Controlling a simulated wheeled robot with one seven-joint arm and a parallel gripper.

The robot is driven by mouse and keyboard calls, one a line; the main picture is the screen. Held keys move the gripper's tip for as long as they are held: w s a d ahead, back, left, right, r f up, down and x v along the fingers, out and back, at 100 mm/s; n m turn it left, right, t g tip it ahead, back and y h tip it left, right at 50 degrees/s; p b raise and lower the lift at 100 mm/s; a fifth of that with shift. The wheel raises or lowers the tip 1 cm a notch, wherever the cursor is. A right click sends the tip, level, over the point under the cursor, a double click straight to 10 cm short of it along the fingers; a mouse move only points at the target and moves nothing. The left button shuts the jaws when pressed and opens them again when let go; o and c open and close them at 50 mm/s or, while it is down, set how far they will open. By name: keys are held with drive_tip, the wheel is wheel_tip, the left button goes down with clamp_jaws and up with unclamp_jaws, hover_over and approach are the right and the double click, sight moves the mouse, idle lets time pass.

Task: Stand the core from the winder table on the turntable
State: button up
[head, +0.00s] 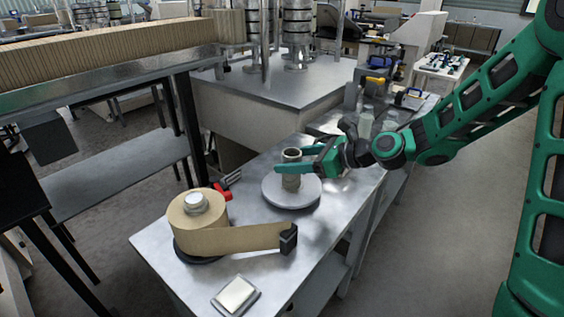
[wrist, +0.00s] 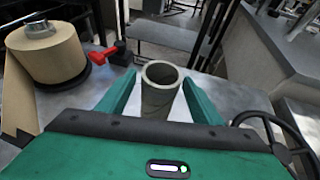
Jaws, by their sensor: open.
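The core (head: 291,156), a grey-brown hollow tube, stands upright on the round grey turntable (head: 291,199). In the wrist view the core (wrist: 160,88) shows its open top end between the two green fingers. My gripper (head: 292,169) reaches in from the right at the core's height, with a finger on each side of it. In the wrist view my gripper (wrist: 163,90) is open, with a visible gap between each finger and the core.
A kraft paper roll (head: 197,212) stands left of the turntable, its strip running to a black block (head: 288,238). A red-handled tool (head: 223,190) lies behind the roll. A white pad (head: 235,294) lies at the front edge. Bare metal table lies around the turntable's front.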

drive_tip(key=v, duration=0.8)
drive_tip(key=shift+f, duration=0.1)
drive_tip(key=s+d+f+n+h, duration=0.1)
drive_tip(key=d+n, duration=0.1)
drive_tip(key=s+d+f+n+h, duration=0.2)
drive_tip(key=d, duration=0.1)
drive_tip(key=s+d+f+n+g+h, duration=0.1)
drive_tip(key=d+n, duration=0.1)
drive_tip(key=d, duration=0.1)
drive_tip(key=shift+s+d+f+h, duration=0.15)
drive_tip(key=shift+d+f+h, duration=0.05)
drive_tip(key=shift+f+h, duration=0.1)
drive_tip(key=s+d+f+n+g+h, duration=0.1)
drive_tip(key=s+d+n+g+h, duration=0.1)
drive_tip(key=s+d+n+h, duration=0.65)
drive_tip(key=s+d+r+n+g+y, duration=0.1)
drive_tip(key=s+d+r+n+g, duration=0.1)
drive_tip(key=s+d, duration=1.3)
drive_tip(key=s+g, duration=0.1)
drive_tip(key=s, duration=0.3)
drive_tip(key=shift+s+r, duration=0.2)
drive_tip(key=shift+r, duration=0.15)
drive_tip(key=shift+n, duration=0.25)
